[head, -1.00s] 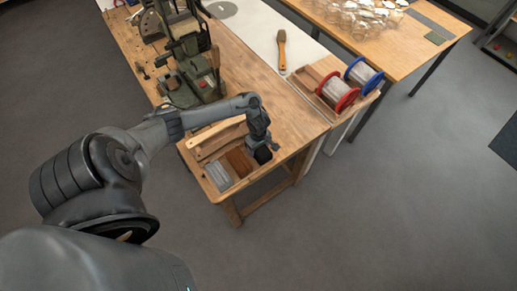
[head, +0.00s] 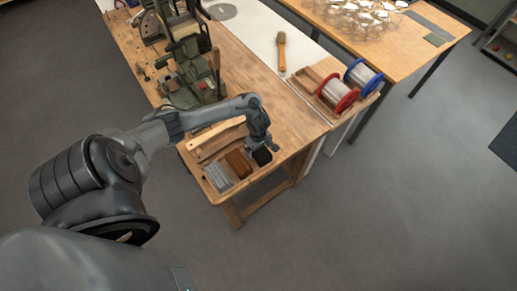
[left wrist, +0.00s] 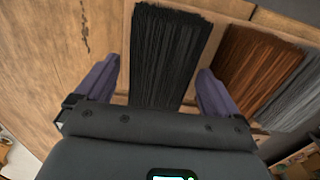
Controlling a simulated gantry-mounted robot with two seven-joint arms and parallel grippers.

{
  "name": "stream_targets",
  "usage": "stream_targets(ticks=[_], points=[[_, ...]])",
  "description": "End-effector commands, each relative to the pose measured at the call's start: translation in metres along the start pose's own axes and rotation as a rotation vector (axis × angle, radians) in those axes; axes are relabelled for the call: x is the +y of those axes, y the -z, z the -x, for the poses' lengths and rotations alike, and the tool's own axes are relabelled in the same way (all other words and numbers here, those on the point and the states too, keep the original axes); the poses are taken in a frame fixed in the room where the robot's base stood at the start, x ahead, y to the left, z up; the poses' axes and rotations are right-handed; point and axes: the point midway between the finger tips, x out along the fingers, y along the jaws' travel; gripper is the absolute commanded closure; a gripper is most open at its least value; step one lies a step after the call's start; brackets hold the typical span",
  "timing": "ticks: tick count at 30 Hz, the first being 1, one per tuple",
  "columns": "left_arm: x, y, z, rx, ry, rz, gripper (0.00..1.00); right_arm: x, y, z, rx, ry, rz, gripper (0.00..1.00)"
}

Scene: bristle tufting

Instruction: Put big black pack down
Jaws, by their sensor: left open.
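The big black pack (left wrist: 165,55) is a bundle of black bristles. In the left wrist view it lies between the two fingers of my left gripper (left wrist: 155,85), with a gap on each side. In the head view the black pack (head: 262,156) sits at the right end of the wooden tray (head: 213,196), beside the brown pack. My left gripper (head: 268,143) is open above it and partly covers it. My right gripper is not in view.
A brown pack (head: 238,163) and a grey pack (head: 218,177) lie in the tray left of the black one. A green machine (head: 190,75) stands farther back on the bench. Red (head: 338,92) and blue (head: 363,74) spools and a brush (head: 281,52) are at the right.

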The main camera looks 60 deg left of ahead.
Motion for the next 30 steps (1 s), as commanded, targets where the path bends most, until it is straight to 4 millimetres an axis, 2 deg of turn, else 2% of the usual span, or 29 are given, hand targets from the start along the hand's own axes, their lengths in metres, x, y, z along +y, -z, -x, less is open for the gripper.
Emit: stream_targets(ticks=[12,18,25,29,30], points=[[0.000,-0.001,0.078,-0.002,-0.001,0.001,0.04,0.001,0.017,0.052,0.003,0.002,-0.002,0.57],[0.000,-0.001,0.104,-0.002,-0.001,0.000,0.04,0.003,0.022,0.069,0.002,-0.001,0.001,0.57],[0.000,-0.007,0.113,0.005,-0.014,-0.049,0.04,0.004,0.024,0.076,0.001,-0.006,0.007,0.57],[0.001,-0.029,0.106,0.024,-0.059,-0.199,0.04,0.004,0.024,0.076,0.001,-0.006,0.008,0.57],[0.002,-0.039,0.104,0.035,-0.079,-0.267,0.04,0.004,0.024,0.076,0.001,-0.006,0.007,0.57]])
